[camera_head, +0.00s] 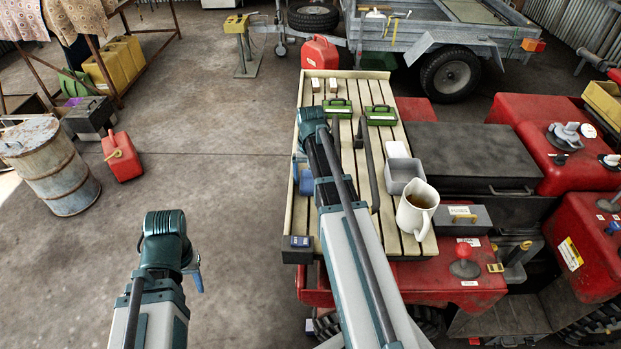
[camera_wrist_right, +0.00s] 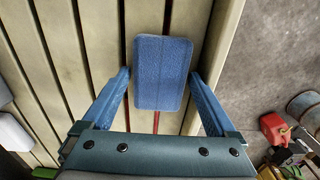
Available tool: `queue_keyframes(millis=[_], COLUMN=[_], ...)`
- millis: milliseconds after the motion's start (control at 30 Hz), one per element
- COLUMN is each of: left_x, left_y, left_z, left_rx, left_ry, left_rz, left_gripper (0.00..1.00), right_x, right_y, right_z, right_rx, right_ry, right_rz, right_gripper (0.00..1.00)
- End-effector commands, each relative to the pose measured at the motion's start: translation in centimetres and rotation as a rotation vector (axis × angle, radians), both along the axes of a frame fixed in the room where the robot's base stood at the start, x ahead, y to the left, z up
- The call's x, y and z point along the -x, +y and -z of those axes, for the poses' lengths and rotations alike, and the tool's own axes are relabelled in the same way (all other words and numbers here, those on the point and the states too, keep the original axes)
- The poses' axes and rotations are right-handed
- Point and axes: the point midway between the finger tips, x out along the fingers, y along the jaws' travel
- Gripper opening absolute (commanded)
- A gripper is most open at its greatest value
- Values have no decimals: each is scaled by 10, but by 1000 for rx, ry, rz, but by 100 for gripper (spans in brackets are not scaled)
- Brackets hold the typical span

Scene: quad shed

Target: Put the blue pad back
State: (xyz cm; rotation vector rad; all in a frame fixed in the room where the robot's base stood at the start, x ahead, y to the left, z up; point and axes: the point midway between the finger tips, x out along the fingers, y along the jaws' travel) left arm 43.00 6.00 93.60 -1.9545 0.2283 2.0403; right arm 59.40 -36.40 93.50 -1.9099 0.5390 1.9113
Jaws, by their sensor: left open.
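The blue pad (camera_wrist_right: 162,65) lies on the slatted bench (camera_head: 393,235), close to its left edge. In the head view it shows in part as a blue patch (camera_head: 305,184) beside my right arm. My right gripper (camera_head: 300,162) is over the bench, mostly hidden by its own wrist. In the right wrist view its blue fingers are spread, one on each side of the pad, with gaps and no clear contact. My left gripper (camera_head: 197,276) is open and empty over the bare floor, left of the bench; one blue finger shows.
A small dark block (camera_head: 299,242) sits at the near left corner.

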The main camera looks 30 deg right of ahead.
Motion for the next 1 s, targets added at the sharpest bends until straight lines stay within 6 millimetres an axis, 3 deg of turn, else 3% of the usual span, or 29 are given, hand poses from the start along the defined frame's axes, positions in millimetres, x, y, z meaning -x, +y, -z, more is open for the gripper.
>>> queue_keyframes(millis=[467, 667, 1000], left_x=[0, 0, 0], left_y=[0, 0, 0], left_z=[-7, -27, -79], left_rx=[0, 0, 0], left_ry=[0, 0, 0], left_rz=[0, 0, 1], left_gripper=[46, 46, 46], right_x=[0, 0, 0], right_y=[0, 0, 0], right_z=[-7, -27, -79], right_rx=[0, 0, 0], right_ry=[0, 0, 0], right_rz=[0, 0, 0], right_gripper=[94, 94, 94])
